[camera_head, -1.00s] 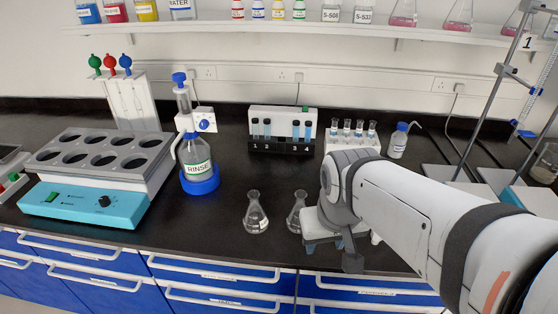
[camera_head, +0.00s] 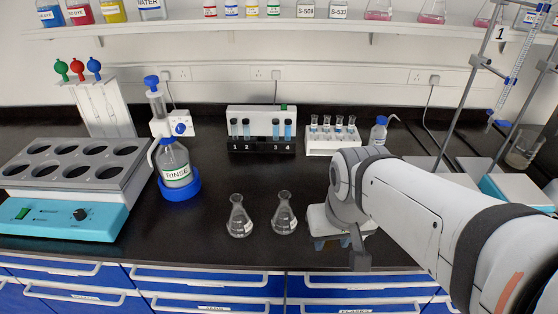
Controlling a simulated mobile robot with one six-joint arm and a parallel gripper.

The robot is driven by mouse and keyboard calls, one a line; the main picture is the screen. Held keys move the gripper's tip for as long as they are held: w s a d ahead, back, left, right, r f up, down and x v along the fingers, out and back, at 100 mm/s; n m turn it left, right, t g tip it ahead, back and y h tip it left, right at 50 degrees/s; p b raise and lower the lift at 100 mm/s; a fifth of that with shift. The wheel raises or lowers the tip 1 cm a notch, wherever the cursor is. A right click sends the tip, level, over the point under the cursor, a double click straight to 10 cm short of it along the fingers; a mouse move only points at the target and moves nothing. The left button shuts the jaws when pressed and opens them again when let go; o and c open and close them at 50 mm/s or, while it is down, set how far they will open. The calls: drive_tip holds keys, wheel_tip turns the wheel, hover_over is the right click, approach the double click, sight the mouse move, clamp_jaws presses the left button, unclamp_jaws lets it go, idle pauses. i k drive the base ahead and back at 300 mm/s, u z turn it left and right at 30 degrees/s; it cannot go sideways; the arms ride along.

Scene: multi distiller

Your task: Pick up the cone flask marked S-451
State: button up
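Two clear cone flasks stand upright on the black bench near its front edge: a left flask (camera_head: 239,217) and a right flask (camera_head: 284,214). Each seems to carry a small white label, too small to read, so I cannot tell which is S-451. My gripper (camera_head: 330,240) is just right of the right flask, low over the bench front, with a gap between them. The gripper body and wrist hide most of its fingers, so its opening does not show. No flask is seen held in it.
A RINSE bottle dispenser (camera_head: 177,170) stands left of the flasks, beside a turquoise heating block (camera_head: 68,215). Behind are a numbered tube rack (camera_head: 262,146), a white vial rack (camera_head: 332,142) and a wash bottle (camera_head: 378,133). A burette stand (camera_head: 462,90) is at right. Bench between flasks and racks is clear.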

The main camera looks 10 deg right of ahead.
sight(284, 221)
drive_tip(key=z, duration=0.65)
drive_tip(key=k, duration=1.15)
drive_tip(key=u, duration=0.85)
drive_tip(key=i, duration=1)
drive_tip(key=u, duration=0.05)
